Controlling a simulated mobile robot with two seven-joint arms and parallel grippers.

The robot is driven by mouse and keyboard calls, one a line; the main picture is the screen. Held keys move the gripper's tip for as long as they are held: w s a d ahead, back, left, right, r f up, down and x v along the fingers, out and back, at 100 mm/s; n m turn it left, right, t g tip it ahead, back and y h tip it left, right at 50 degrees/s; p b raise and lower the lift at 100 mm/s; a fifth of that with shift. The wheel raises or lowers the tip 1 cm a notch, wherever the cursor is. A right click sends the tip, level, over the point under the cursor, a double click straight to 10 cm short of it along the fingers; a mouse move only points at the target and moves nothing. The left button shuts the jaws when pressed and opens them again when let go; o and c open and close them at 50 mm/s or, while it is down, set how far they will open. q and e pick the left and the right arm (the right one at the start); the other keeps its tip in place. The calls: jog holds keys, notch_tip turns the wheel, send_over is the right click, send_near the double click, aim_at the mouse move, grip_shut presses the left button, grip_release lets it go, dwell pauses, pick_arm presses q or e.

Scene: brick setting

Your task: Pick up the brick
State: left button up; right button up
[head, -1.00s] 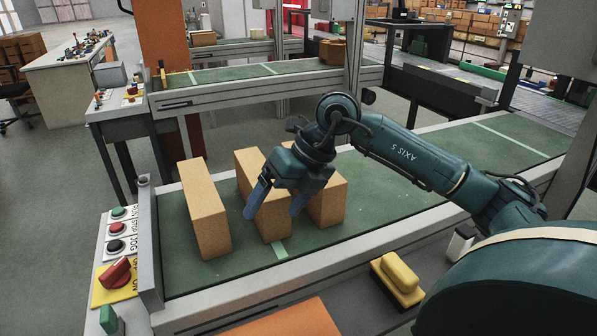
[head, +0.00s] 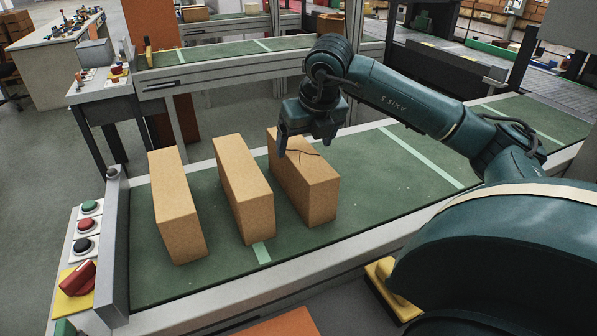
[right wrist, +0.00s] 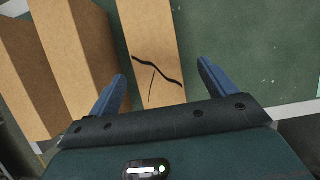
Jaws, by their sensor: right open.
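Three tan bricks stand on edge on the green conveyor belt (head: 330,255): a left brick (head: 178,205), a middle brick (head: 243,190) and a right brick (head: 306,185). The right brick has a dark branching crack on its top face, and it also shows in the right wrist view (right wrist: 150,45). My right gripper (head: 303,143) is open and empty over the far part of the right brick. In the right wrist view its blue fingers (right wrist: 161,72) appear on either side of the cracked brick. Contact cannot be told. My left gripper is not in view.
A control panel with buttons and a red knob (head: 77,278) stands at the belt's left end. A yellow-handled block (head: 385,285) sits by the near rail. An orange surface (head: 275,328) is in front. The belt right of the bricks is clear.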

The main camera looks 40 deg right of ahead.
aim_at(300, 150)
jog(key=shift+w+x, duration=0.1)
jog(key=shift+x, duration=1.65)
jog(key=shift+w+x, duration=0.15)
jog(key=shift+x, duration=1.65)
jog(key=shift+a+r, duration=0.1)
jog(key=shift+c, duration=0.4)
grip_shut()
jog(key=shift+w+r, duration=0.1)
jog(key=shift+r, duration=0.15)
